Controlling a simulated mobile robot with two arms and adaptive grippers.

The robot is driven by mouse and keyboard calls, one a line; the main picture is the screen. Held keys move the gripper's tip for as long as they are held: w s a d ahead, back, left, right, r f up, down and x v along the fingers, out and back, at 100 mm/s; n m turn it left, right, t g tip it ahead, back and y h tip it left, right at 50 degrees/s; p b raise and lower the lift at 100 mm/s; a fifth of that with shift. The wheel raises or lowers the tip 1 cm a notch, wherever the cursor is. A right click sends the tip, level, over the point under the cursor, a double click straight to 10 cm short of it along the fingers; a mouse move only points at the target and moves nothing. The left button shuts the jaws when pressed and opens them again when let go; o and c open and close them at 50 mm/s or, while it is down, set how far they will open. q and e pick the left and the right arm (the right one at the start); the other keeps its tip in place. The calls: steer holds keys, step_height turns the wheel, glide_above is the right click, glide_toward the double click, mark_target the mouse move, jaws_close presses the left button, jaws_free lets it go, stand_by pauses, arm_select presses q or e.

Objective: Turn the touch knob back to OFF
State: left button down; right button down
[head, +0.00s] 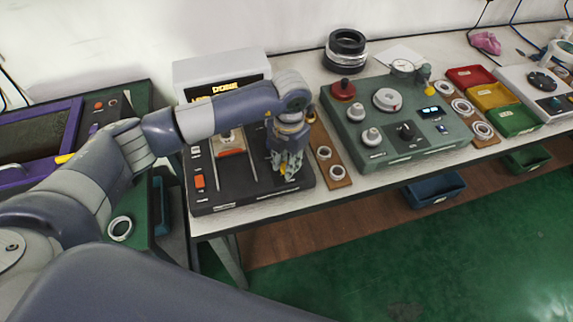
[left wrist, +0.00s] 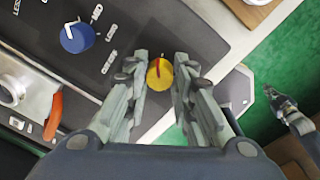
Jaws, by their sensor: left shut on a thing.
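My left gripper (head: 287,172) is over the right part of the black machine (head: 255,202), near its front edge. In the left wrist view the gripper (left wrist: 160,88) is shut on a round yellow knob (left wrist: 161,80), with one finger on each side. A red pointer line on the knob points toward the top of the picture, tilted slightly left. A blue knob (left wrist: 76,38) with a white pointer stands apart to the left. Small white labels sit around it, hard to read. My right gripper is not seen in the head view.
A green panel with knobs (head: 420,160) stands to the right, past a wooden strip with rings (head: 338,183). A white display box (head: 187,73) is behind the machine. Coloured bins (head: 523,128) are farther right. Green floor lies beyond the table edge.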

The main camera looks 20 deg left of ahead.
arm_select(q)
steer(key=n+b, duration=0.1)
steer(key=n, duration=0.3)
steer(key=shift+w+n, duration=0.1)
steer(key=shift+n, duration=0.2)
steer(key=n+b, duration=0.1)
steer(key=n, duration=0.3)
steer(key=shift+r, duration=0.1)
steer(key=shift+n, duration=0.4)
steer(key=c, duration=1.3)
jaws_free()
steer(key=shift+c, duration=0.2)
step_height(320, 180, up, 12)
steer(key=shift+w+d, duration=0.15)
